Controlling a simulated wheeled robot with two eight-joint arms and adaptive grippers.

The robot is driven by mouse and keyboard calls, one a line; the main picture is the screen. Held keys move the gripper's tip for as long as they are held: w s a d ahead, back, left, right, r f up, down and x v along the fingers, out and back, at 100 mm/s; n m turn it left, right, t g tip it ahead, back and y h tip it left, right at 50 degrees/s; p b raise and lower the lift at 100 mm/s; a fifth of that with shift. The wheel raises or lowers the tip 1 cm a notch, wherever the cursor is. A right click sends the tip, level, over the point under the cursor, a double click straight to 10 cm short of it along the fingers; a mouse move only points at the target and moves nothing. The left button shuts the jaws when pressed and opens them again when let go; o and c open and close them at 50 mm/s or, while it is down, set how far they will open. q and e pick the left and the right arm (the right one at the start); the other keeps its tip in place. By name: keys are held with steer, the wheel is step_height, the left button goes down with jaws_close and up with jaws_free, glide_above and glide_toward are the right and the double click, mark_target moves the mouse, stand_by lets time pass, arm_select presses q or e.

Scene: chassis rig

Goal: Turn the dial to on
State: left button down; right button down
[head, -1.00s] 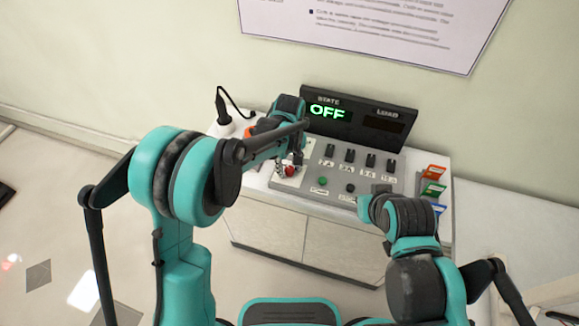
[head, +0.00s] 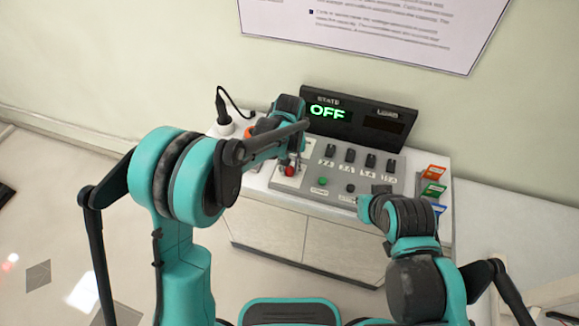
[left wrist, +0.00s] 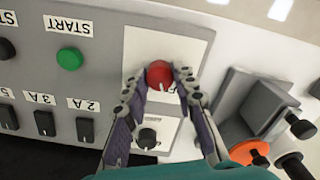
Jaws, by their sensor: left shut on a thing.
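The round red dial (left wrist: 159,74) sits on a white plate at the end of the grey control panel (head: 343,176). It also shows in the head view (head: 288,170). My left gripper (left wrist: 160,80) is shut on the red dial, with one finger on either side of it. A label beside the dial is partly hidden by a finger; one letter looks like F. The state display (head: 329,112) reads OFF in green. My right gripper (head: 363,205) is near the panel's front right edge; its fingers cannot be made out.
A smaller black knob (left wrist: 147,138) lies between my left fingers, nearer the wrist. A green START button (left wrist: 70,59) and several black switches are beside the dial. Grey blocks and an orange disc (left wrist: 246,153) stand close to the left gripper. Coloured cards (head: 433,180) stand at the right.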

mark_target(290, 169)
arm_select(q)
steer(key=m, duration=0.6)
steer(key=shift+m, duration=0.3)
steer(key=m, duration=0.6)
steer(key=shift+m, duration=0.3)
steer(key=c, duration=1.2)
jaws_free()
step_height(290, 169, up, 12)
